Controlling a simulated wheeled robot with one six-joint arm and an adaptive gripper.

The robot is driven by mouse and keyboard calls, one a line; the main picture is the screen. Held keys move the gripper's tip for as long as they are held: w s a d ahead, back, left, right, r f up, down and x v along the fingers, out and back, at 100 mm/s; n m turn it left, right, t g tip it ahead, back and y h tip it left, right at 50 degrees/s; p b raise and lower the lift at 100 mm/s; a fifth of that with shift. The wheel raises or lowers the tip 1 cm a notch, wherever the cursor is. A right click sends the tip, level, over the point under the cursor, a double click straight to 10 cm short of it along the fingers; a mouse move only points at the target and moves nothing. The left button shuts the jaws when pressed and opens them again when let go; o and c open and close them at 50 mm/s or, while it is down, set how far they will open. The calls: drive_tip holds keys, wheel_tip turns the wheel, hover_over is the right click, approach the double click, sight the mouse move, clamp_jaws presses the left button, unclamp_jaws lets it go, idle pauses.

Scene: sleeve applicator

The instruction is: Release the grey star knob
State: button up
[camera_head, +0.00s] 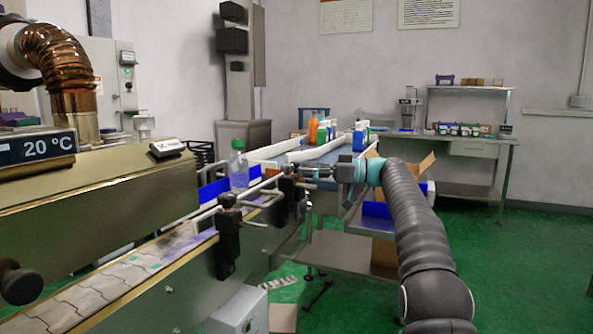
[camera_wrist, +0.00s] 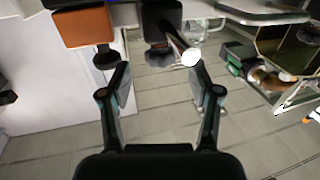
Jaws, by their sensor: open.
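My gripper (camera_head: 318,172) is at the end of my arm beside the conveyor rail, close to the dark clamp blocks. In the wrist view my gripper (camera_wrist: 161,72) has its two fingers spread wide with nothing held between them. A dark grey knob (camera_wrist: 158,56) hangs under a dark clamp block (camera_wrist: 162,16), in the picture between and just above the fingertips. I cannot tell if the fingers touch it, and its star shape is not clear. Another dark knob (camera_wrist: 106,58) sits under an orange block (camera_wrist: 82,27), left of the left fingertip.
A rod with a bright white end (camera_wrist: 190,56) sticks out beside the right fingertip. A clear bottle with a green cap (camera_head: 238,166) stands on the conveyor (camera_head: 110,283). More clamp blocks (camera_head: 228,226) line the rail. Green floor (camera_head: 530,270) lies open to the right.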

drive_tip(key=d, duration=0.8)
drive_tip(key=shift+s+d, duration=0.15)
drive_tip(key=shift+s, duration=0.3)
